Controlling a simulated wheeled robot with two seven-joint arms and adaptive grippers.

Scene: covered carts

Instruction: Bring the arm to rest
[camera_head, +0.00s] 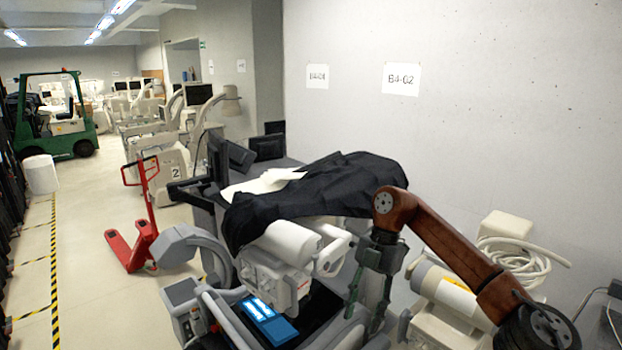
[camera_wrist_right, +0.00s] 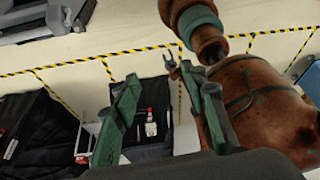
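My right arm (camera_head: 445,240), rust-brown, comes in from the lower right in the head view and bends down at its wrist. My right gripper (camera_head: 364,318) has green fingers that point down, beside the white and grey machine. In the right wrist view the fingers of this gripper (camera_wrist_right: 158,76) stand apart with nothing held between them.
A black cloth (camera_head: 320,190) covers the top of the machine (camera_head: 290,243) close to my right gripper. A coiled hose (camera_head: 520,258) and pale equipment are at the right by the wall. A red pallet jack (camera_head: 130,245) stands left on open floor, with a green forklift (camera_head: 85,125) farther back.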

